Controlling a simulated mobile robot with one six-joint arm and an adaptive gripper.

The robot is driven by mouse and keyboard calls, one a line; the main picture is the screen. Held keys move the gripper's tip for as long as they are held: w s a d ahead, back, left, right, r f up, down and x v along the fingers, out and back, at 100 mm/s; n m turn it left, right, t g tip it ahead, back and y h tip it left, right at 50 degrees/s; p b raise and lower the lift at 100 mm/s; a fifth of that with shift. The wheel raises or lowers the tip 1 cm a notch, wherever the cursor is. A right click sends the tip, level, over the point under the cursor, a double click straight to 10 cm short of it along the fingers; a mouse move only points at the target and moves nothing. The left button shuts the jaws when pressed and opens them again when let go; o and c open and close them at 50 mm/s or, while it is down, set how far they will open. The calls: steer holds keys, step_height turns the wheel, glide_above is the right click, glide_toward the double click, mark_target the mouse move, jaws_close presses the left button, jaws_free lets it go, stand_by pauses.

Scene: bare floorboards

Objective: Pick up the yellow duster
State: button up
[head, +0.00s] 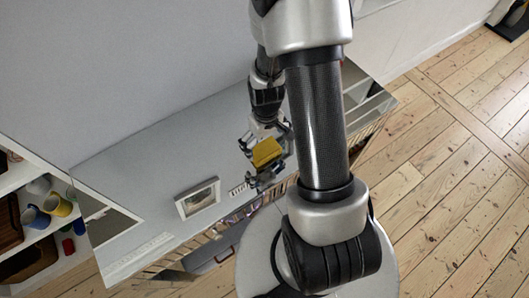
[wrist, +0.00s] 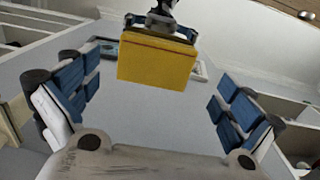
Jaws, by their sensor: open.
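The yellow duster (head: 267,152) is a block with a flat yellow face, at the grey cabinet top in the head view. In the wrist view the duster (wrist: 156,62) is upper centre, ahead of the fingers, with a dark and grey part on its far top edge. My gripper (head: 254,163) is around or just above the duster in the head view; the exact gap is hard to tell. In the wrist view my gripper (wrist: 155,98) has its blue-padded fingers spread wide to left and right, with grey surface between them. No finger visibly touches the duster.
The grey cabinet top (head: 140,170) runs along a plain wall. A framed picture (head: 197,198) stands left of the duster. A shelf (head: 75,262) at far left holds several mugs, including a yellow one (head: 58,206). Bare floorboards (head: 440,190) lie open at the right.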

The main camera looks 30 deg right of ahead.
mark_target(264, 149)
steer(key=f+b, duration=0.1)
steer(key=f, duration=0.2)
steer(key=w+f+b, duration=0.1)
steer(key=f, duration=0.1)
steer(key=shift+d+f, duration=0.1)
steer(key=shift+f, duration=0.3)
steer(key=shift+c, duration=0.4)
steer(key=c, duration=0.8)
steer(key=shift+o, duration=0.2)
steer(key=shift+r, duration=0.15)
step_height(264, 149, up, 20)
steer(key=p, duration=0.6)
